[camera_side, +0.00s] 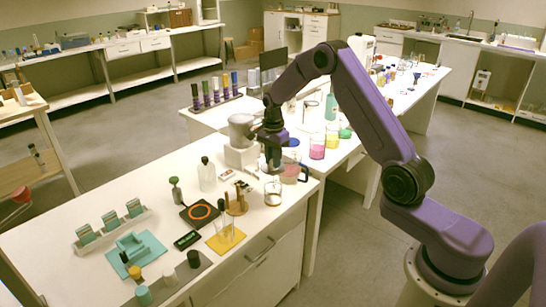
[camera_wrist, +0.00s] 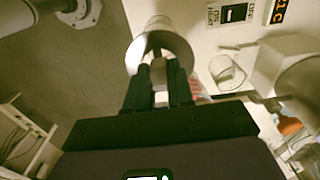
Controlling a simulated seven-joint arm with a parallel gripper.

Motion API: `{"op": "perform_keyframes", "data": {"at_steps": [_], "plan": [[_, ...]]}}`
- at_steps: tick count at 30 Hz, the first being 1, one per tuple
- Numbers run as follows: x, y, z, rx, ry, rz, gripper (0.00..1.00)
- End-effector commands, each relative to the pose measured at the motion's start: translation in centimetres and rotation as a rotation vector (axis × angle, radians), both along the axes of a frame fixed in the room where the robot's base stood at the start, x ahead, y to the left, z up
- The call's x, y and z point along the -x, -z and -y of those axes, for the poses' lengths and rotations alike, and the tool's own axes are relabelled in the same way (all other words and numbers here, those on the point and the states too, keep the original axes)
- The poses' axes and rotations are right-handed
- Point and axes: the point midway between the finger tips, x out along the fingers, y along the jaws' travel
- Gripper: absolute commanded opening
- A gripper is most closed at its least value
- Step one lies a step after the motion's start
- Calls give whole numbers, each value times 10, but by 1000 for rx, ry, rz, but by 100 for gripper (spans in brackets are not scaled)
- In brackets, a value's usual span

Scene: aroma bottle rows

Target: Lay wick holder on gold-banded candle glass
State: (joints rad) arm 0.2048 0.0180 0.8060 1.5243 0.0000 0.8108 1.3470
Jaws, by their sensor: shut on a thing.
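My gripper (camera_wrist: 160,72) is shut on a small grey-tan piece, which I take to be part of the wick holder (camera_wrist: 160,67). A pale round shape surrounds the fingertips in the wrist view; I cannot tell whether it is the holder's disc or a glass rim. In the side view my gripper (camera_side: 273,172) points down, above and close to a small clear glass (camera_side: 272,194) near the table's front right edge. This appears to be the candle glass; its gold band is too small to make out clearly. The held piece is mostly hidden in the side view.
A glass with a dark handle (camera_side: 300,174) stands close on the right. A white block-shaped device (camera_side: 240,155) is behind my gripper. Pink and yellow jars stand behind.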

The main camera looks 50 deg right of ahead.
Motion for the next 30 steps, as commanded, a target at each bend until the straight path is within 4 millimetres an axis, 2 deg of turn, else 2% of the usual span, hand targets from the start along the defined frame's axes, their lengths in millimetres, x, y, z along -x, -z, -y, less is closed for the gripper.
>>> {"op": "perform_keyframes", "data": {"at_steps": [17, 30], "plan": [[0, 2, 0, 0, 0, 0, 0], [0, 12, 0, 0, 0, 0, 0]]}}
